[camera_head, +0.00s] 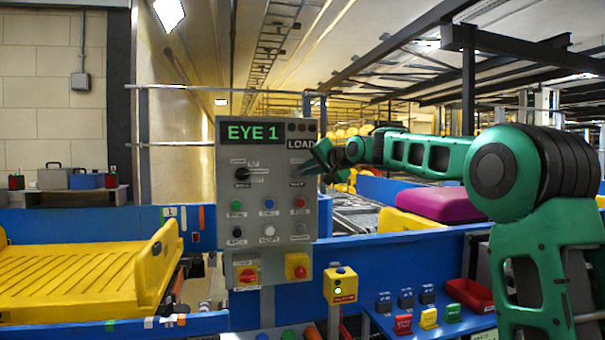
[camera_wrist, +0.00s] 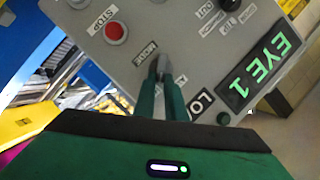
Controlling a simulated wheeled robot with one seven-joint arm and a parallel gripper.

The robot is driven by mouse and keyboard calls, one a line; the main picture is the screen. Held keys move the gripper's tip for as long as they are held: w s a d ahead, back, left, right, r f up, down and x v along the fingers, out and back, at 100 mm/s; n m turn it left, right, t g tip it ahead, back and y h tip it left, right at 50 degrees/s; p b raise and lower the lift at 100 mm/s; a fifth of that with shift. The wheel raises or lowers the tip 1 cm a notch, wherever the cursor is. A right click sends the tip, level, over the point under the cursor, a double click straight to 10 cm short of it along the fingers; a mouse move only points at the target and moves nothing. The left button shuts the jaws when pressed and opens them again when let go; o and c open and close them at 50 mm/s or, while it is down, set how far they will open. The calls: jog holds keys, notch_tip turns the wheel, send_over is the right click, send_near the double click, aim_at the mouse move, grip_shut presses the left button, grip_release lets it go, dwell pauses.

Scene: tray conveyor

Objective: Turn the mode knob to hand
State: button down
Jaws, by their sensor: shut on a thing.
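The grey control panel (camera_head: 223,205) stands upright with a green "EYE 1" display (camera_head: 253,132). My gripper (camera_head: 314,163) reaches in from the right to the panel's upper right, just below the "LOAD" sign (camera_head: 300,144). In the wrist view my gripper (camera_wrist: 163,82) has its fingers closed on the mode knob (camera_wrist: 160,67), beside the "MODE" label (camera_wrist: 145,53). The fingers cover most of the knob, and its pointer direction and position labels cannot be read. In the head view the gripper hides the knob.
A red button (camera_wrist: 117,32) sits close to the fingers in the wrist view. Another black selector knob (camera_head: 241,174) is at the panel's upper left, with several buttons lower down. A yellow tray (camera_head: 70,280) lies at the left. A yellow button box (camera_head: 340,285) stands below right.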

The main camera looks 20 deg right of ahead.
jog(key=shift+d+f+m+y, duration=0.15)
jog(key=shift+f+m+y, duration=0.15)
jog(key=shift+m, duration=0.1)
dwell(0.4)
jog(key=c, duration=1.8)
grip_release()
jog(key=shift+r, duration=0.1)
jog(key=v, duration=1)
jog(key=shift+s, duration=0.25)
jog(key=shift+d, duration=0.1)
